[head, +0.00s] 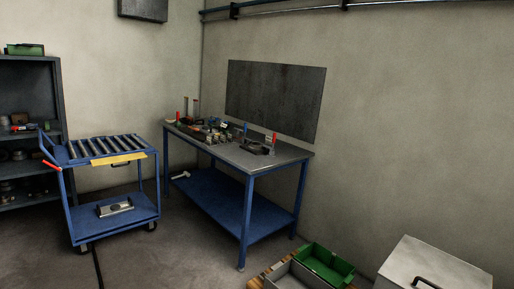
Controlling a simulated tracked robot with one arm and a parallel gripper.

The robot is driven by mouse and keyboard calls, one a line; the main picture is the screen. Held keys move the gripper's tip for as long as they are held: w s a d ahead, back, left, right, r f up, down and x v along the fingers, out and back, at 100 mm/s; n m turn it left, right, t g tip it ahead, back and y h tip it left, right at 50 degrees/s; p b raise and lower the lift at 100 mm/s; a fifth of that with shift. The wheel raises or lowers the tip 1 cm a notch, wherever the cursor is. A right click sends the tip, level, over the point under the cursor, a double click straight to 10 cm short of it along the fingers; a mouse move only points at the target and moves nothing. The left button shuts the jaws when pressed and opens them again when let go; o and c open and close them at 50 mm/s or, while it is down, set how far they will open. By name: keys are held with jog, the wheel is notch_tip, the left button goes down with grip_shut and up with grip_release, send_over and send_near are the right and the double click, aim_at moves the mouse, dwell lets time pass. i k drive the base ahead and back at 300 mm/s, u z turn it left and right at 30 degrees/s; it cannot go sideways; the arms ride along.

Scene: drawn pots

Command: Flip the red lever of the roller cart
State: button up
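The blue roller cart (113,209) stands at the left of the head view, with dark rollers (95,148) across its top. A red lever (52,165) sticks out at the cart's left front corner, below the roller deck, and slants slightly down to the right. A yellow strip (118,158) runs along the front edge of the top. A grey metal part (115,207) lies on the cart's lower shelf. My gripper does not show in this view.
A blue workbench (245,190) with several tools stands right of the cart. A dark shelf rack (58,90) is behind it at the left. A green bin (327,262) and a grey box (435,262) are at the lower right. Floor in front of the cart is mostly clear.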

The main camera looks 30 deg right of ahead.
aim_at(59, 169)
jog(key=z, duration=0.3)
jog(key=i, duration=1.4)
jog(key=z, duration=0.55)
jog(key=i, duration=2.05)
jog(key=u, duration=2.1)
jog(key=k, duration=0.65)
jog(key=z, duration=0.15)
